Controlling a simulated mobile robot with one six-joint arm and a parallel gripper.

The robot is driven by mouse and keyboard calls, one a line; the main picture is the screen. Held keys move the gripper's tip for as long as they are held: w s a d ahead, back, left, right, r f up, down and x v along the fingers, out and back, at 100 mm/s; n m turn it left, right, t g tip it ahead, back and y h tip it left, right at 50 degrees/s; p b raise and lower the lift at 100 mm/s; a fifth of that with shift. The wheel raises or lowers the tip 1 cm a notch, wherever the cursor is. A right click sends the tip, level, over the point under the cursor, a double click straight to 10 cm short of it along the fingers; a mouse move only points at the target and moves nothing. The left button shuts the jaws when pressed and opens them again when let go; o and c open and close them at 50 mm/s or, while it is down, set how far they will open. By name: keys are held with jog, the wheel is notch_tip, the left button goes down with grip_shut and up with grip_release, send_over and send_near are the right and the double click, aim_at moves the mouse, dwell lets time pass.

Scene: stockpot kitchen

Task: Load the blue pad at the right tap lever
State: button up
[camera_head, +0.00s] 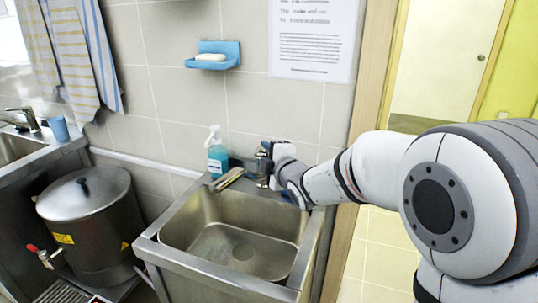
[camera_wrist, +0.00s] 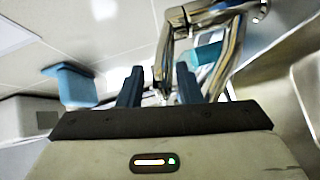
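The chrome tap (camera_head: 262,166) stands at the back right of the right-hand sink, and my gripper (camera_head: 272,172) is close against its right side. In the wrist view the tap's bent chrome tubes (camera_wrist: 231,55) fill the upper middle. My gripper (camera_wrist: 160,88) shows two dark blue fingers, apart, with a gap between them. A chrome part shows in or behind that gap; I cannot tell whether it touches a finger. I cannot make out which chrome part is the right lever. No separate blue pad is clearly seen.
A soap bottle (camera_head: 217,153) stands left of the tap. A blue soap dish (camera_head: 213,55) hangs on the tiled wall. The sink basin (camera_head: 235,235) is empty. A steel stockpot (camera_head: 90,225) stands left of it. A door frame (camera_head: 374,75) is right of the sink.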

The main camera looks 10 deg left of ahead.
jog(key=v, duration=0.8)
jog(key=shift+b, duration=0.3)
jog(key=shift+w, duration=0.1)
jog(key=s+d+m+g+h+p, duration=0.2)
jog(key=s+d+m+h+p, duration=0.15)
jog(key=d+m, duration=0.35)
jog(key=s+d+m+g+h+p, duration=0.15)
jog(key=d+m+h, duration=0.25)
jog(key=d, duration=0.5)
jog(key=s+d+m+g+h+p, duration=0.1)
jog(key=s+d+m+g+p, duration=0.1)
jog(key=s+m, duration=0.4)
jog(key=s+d+m+g+h+p, duration=0.1)
jog(key=s+d+m+g+p, duration=0.2)
jog(key=s, duration=1)
jog(key=d+m+g, duration=0.2)
jog(key=d+m, duration=0.1)
jog(key=d, duration=0.1)
jog(key=shift+s+f, duration=0.25)
jog(key=shift+f, duration=0.1)
